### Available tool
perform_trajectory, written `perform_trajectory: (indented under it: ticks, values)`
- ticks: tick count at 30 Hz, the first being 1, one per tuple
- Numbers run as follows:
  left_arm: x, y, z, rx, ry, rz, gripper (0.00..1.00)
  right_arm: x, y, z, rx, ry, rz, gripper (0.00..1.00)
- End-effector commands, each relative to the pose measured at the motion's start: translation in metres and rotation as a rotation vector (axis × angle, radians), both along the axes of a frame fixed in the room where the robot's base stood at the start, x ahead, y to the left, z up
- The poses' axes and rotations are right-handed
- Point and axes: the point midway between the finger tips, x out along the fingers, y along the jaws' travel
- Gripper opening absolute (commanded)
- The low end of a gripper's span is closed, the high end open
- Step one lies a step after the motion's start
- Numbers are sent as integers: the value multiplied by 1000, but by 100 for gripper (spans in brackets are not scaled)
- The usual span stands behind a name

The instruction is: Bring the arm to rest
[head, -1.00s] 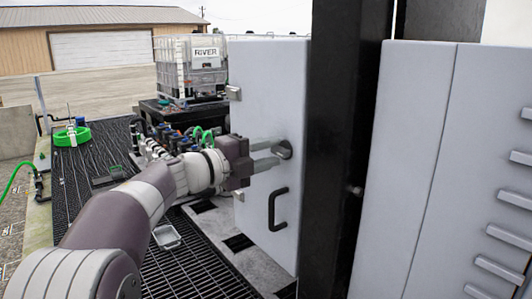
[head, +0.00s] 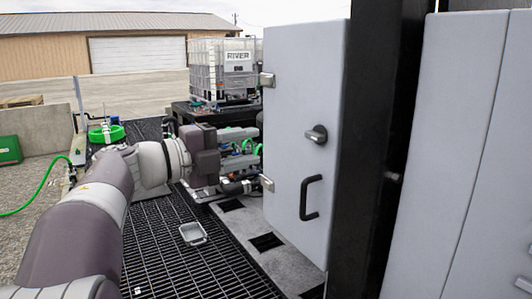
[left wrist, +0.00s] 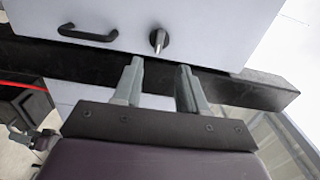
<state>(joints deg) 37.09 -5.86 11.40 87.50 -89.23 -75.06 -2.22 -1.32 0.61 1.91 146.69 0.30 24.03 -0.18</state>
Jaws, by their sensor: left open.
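My left gripper (head: 237,147) is to the left of the grey cabinet door (head: 290,90), apart from its knob and handle. In the left wrist view its two grey fingers (left wrist: 160,72) are spread with nothing between them. The door has a dark turn knob (head: 317,134) and a black pull handle (head: 311,197) below it. Both also show in the left wrist view, the knob (left wrist: 158,40) beyond the fingertips and the handle (left wrist: 88,33) to the left. My right gripper is not in view.
A black post (head: 372,150) and grey panels (head: 455,150) stand right of the door. Hoses and fittings lie behind my gripper. A small tray (head: 193,233) sits on the black grating (head: 190,270). A caged tank (head: 222,75) labelled RIVER stands behind.

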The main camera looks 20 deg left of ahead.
Motion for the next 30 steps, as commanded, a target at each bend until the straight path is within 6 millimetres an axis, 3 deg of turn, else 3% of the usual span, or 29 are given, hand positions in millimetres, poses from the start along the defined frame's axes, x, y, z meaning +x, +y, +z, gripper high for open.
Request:
perform_trajectory:
  ticks: [15,17,20,22,23,24,26,27,30]
  values:
    - [0,3,0,-1,2,13,42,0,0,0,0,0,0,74]
    - [8,14,4,-18,-6,77,42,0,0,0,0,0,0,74]
    - [32,69,0,-217,-6,359,42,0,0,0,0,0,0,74]
    - [45,121,-39,-467,82,635,42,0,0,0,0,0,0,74]
    - [46,136,-67,-577,148,748,42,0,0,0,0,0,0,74]
    - [44,147,-107,-701,251,878,42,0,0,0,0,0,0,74]
    - [33,149,-169,-843,418,1042,42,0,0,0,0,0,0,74]
    - [22,143,-209,-916,536,1135,42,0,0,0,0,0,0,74]
    - [-19,106,-298,-1034,844,1333,42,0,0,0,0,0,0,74]
